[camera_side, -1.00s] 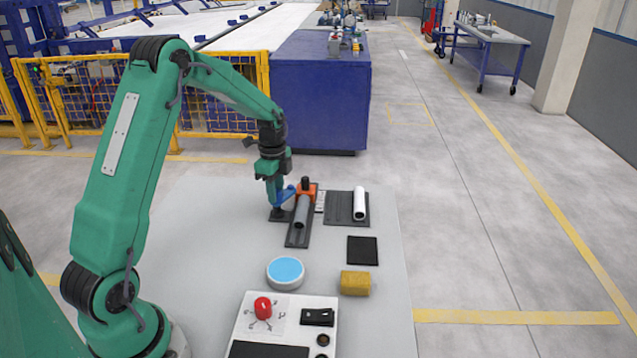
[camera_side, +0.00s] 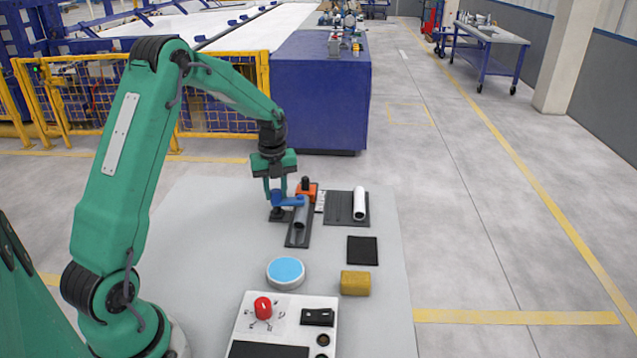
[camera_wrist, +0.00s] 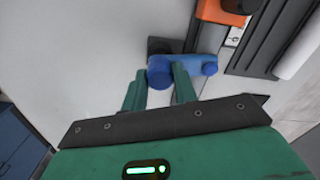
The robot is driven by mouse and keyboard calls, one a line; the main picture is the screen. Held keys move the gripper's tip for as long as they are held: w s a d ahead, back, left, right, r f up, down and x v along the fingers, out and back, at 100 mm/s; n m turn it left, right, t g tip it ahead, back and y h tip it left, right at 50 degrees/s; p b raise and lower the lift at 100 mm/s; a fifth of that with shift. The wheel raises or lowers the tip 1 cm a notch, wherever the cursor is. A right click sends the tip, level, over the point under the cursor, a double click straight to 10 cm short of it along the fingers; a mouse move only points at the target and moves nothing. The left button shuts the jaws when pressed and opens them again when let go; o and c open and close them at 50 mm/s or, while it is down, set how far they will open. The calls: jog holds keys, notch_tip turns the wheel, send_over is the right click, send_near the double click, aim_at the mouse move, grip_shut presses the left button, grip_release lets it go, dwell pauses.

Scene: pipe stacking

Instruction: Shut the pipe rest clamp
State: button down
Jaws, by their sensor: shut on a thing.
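The clamp is a blue arm (camera_side: 293,200) on a post with a dark base (camera_side: 277,215), at the left of the pipe rest (camera_side: 298,237). A grey pipe (camera_side: 301,217) lies along the dark rest. The blue arm points right and its free end reaches over the pipe in the side view; whether it touches the pipe I cannot tell. My gripper (camera_side: 275,196) points down and is shut on the clamp arm at its hub end. In the wrist view the green fingers (camera_wrist: 159,72) stand on both sides of the blue hub, with the arm (camera_wrist: 205,65) stretching right.
An orange block with a black knob (camera_side: 307,188) stands at the rest's far end. A white pipe (camera_side: 360,203) lies on a dark plate (camera_side: 340,207) to the right. A black pad (camera_side: 362,250), yellow block (camera_side: 355,283), blue-topped disc (camera_side: 286,270) and control panel (camera_side: 240,330) are nearer.

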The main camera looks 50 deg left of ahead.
aim_at(276, 191)
jog(key=shift+m, duration=0.9)
jog(key=c, duration=1.1)
grip_release()
jog(key=shift+r, duration=0.1)
jog(key=shift+r, duration=3.8)
